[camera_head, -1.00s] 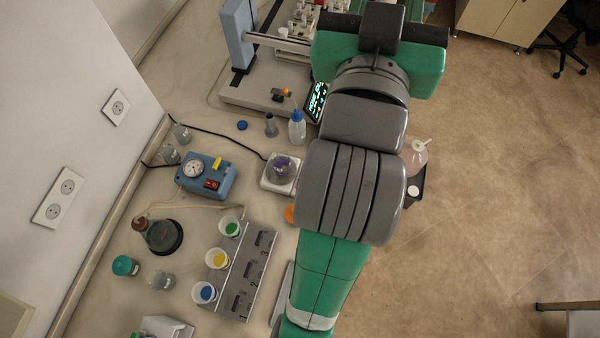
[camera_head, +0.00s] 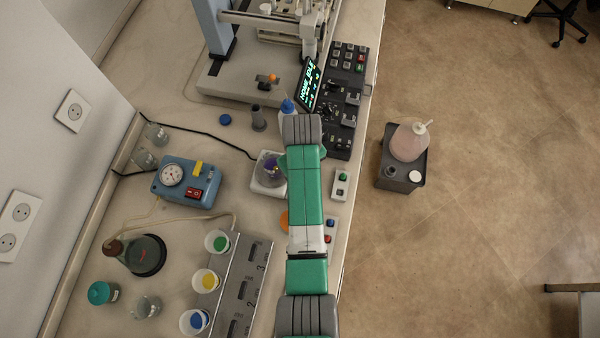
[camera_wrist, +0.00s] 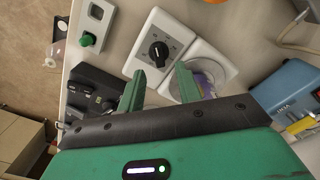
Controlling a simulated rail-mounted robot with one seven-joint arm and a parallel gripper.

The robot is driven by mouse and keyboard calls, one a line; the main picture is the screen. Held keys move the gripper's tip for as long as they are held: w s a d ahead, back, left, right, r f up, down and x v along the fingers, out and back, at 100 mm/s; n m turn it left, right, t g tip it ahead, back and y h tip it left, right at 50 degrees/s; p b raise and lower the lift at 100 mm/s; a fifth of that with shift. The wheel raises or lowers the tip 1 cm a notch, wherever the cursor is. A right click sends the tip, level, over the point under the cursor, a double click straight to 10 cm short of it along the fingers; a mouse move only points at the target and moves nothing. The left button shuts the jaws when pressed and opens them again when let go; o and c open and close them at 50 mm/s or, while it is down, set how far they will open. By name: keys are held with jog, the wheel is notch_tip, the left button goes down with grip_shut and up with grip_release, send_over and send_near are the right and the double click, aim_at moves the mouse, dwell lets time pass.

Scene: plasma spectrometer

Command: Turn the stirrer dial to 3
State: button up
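The stirrer is a white unit with a round plate in the wrist view (camera_wrist: 208,60). A vessel with purple contents sits on the plate. My gripper (camera_wrist: 159,72) is open and empty, its two green fingers apart, with the knob seen just beyond and between the tips. In the head view the stirrer (camera_head: 259,186) is partly covered by my arm, which hides the dial and my gripper's fingers.
A small box with a green button (camera_wrist: 87,39) is beside the stirrer. A blue gauge box (camera_head: 184,184) and a rack with colored cups (camera_head: 235,285) stand on the bench. A black control panel (camera_head: 343,100) and a blue-capped bottle (camera_head: 287,108) are near my arm.

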notch_tip(320, 180, down, 4)
jog(key=shift+f, duration=0.15)
jog(key=shift+w, duration=0.1)
jog(key=shift+c, duration=0.4)
grip_shut()
